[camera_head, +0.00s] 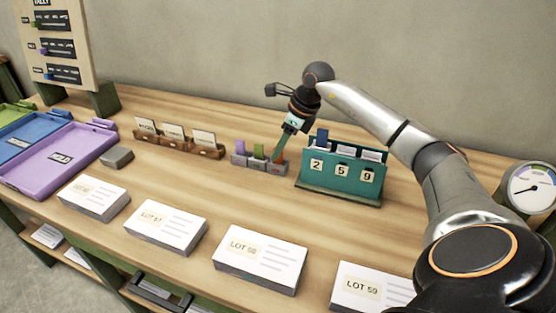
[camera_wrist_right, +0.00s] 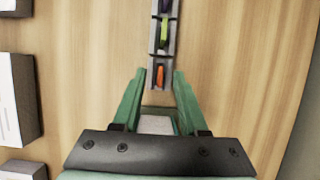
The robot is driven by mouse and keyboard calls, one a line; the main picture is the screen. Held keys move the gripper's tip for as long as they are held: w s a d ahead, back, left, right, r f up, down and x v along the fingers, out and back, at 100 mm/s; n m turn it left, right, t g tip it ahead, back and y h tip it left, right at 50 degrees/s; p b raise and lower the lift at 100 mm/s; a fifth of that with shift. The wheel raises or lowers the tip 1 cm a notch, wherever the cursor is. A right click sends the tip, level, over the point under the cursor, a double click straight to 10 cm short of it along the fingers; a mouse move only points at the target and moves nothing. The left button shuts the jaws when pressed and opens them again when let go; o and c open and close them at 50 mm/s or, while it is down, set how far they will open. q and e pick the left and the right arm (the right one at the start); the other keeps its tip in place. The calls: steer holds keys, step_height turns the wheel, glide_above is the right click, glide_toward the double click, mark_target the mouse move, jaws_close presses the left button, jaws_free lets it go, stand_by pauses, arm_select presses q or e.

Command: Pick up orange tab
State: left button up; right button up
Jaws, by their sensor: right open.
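The orange tab (camera_wrist_right: 160,75) stands in the end slot of a small grey holder (camera_wrist_right: 153,88). In the head view the orange tab (camera_head: 279,155) is at the right end of the holder (camera_head: 240,160), beside a green tab (camera_head: 259,151) and a purple tab (camera_head: 240,147). My right gripper (camera_head: 281,150) points down at the orange tab. In the wrist view its green fingers (camera_wrist_right: 159,75) are spread, with the orange tab between their tips and nothing gripped. I cannot tell the exact height of the fingertips. My left gripper is not in view.
A teal card rack (camera_head: 340,192) with number cards stands close to the right of the holder. A brown card holder (camera_head: 180,148) stands to the left. Paper stacks (camera_head: 260,260) line the front edge, and coloured trays (camera_head: 60,160) lie at far left. Bare wood lies between.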

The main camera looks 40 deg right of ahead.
steer(key=shift+x, duration=1.1)
jaws_close()
